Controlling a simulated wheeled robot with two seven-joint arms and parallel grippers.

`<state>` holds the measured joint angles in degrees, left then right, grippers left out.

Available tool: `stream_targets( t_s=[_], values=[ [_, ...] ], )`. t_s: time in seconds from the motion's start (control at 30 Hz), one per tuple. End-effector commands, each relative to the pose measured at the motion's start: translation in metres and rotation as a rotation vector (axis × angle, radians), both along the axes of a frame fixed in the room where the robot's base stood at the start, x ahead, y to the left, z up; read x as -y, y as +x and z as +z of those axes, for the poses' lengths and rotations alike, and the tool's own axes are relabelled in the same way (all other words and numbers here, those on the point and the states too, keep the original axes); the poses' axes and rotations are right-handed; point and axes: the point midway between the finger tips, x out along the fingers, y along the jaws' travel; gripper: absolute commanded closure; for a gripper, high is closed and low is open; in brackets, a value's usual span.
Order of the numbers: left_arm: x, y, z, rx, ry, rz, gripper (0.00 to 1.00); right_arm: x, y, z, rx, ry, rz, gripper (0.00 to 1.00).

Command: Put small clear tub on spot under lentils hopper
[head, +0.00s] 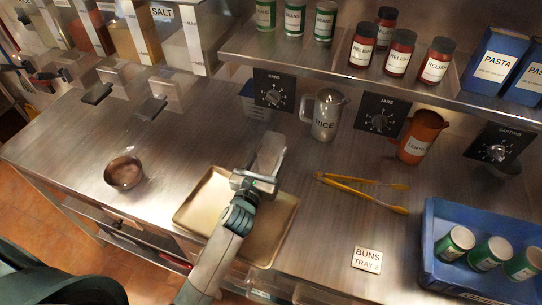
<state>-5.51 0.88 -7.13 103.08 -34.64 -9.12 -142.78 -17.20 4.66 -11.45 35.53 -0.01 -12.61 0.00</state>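My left gripper (268,158) is over the back edge of a tan tray (196,205). The gripper's own body hides its fingertips, so I cannot tell whether it is open or holding something. A small round brownish bowl-like container (124,172) stands on the steel counter left of the tray, apart from the gripper. I cannot tell whether it is the small clear tub. Hoppers stand at the upper left. One is labelled SALT (183,40); I cannot read a lentils label on the others. My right gripper is not in view.
A RICE jug (323,115) and an orange jug (421,137) stand along the back. Yellow tongs (362,190) lie right of the gripper. A blue crate (433,245) with cans is at lower right. A shelf (330,55) with jars overhangs the back. Counter around the bowl is clear.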

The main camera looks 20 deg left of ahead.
Motion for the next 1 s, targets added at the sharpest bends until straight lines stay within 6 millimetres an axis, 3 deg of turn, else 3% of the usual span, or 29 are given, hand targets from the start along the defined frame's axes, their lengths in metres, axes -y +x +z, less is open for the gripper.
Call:
stream_targets(
  t_s=[0.03, 0.1, 0.17, 0.57, 0.87, 1.0],
  values=[
    [0.0, 0.0, 0.0, 0.0, 0.0, 0.0, 0.61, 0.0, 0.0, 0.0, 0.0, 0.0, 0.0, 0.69],
    [0.0, 0.0, 0.0, 0.0, 0.0, 0.0, 0.73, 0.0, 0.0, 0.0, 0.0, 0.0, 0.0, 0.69],
    [0.0, 0.0, 0.0, 0.001, 0.0, 0.0, 0.77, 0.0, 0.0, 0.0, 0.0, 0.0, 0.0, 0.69],
    [0.0, 0.0, 0.008, 0.003, 0.002, -0.002, 0.77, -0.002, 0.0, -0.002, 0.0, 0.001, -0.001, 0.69],
    [0.0, 0.0, 0.042, 0.006, 0.004, -0.003, 0.77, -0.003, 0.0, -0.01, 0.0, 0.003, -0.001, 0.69],
    [0.028, -0.01, 0.056, 0.005, -0.003, -0.003, 0.77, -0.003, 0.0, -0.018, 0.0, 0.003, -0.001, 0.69]
  ],
)
